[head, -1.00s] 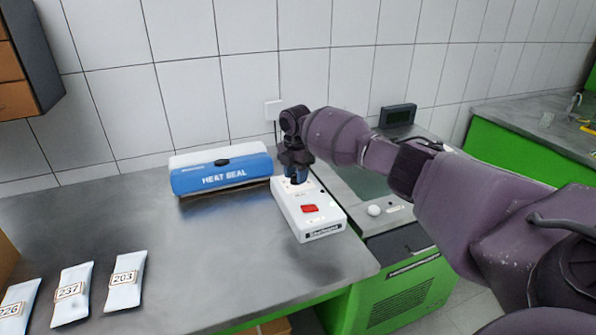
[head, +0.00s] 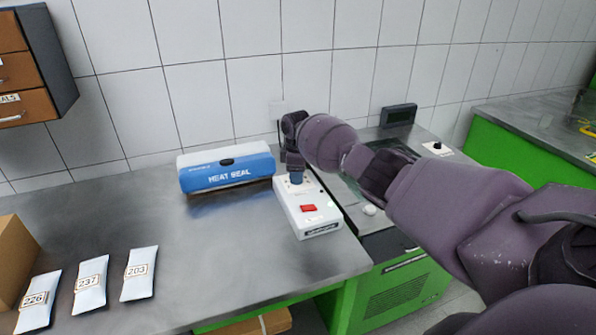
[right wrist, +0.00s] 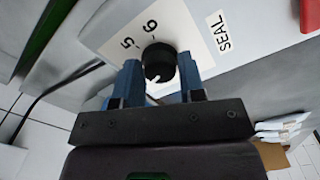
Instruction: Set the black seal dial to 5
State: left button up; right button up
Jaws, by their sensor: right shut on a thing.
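The black seal dial (right wrist: 158,62) shows in the right wrist view on a pale panel, beside the printed numbers 5 and 6 and the word SEAL (right wrist: 219,31). A white mark shows on the dial's side nearest my gripper, away from the 5 and 6. My right gripper (right wrist: 160,78) is shut on the dial, one blue finger on each side. In the head view my right gripper (head: 296,178) points down at the far end of the white control box (head: 316,229) and hides the dial there. My left gripper is not in view.
The control box has a red switch (head: 309,208). A blue and white heat sealer (head: 227,170) stands to its left. Several numbered white pouches (head: 139,273) lie at the front left. A small black knob (head: 438,146) sits farther right. The middle of the table is clear.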

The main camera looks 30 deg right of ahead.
jog(key=m+p, duration=0.1)
jog(key=m, duration=0.2)
jog(key=shift+r+m, duration=0.15)
jog(key=shift+m, duration=0.25)
jog(key=m+p, duration=0.1)
jog(key=m, duration=0.2)
jog(key=shift+m+p, duration=0.3)
jog(key=shift+p, duration=0.05)
jog(key=shift+m, duration=1)
jog(key=m+p, duration=0.1)
jog(key=m, duration=0.2)
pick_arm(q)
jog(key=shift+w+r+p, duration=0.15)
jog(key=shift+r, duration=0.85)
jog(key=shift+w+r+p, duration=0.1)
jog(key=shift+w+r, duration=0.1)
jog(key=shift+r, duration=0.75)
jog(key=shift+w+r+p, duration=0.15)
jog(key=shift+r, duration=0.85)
pick_arm(e)
jog(key=shift+m, duration=2.5)
jog(key=o, duration=0.8)
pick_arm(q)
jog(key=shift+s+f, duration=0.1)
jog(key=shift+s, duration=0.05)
pick_arm(e)
jog(key=shift+o, duration=0.6)
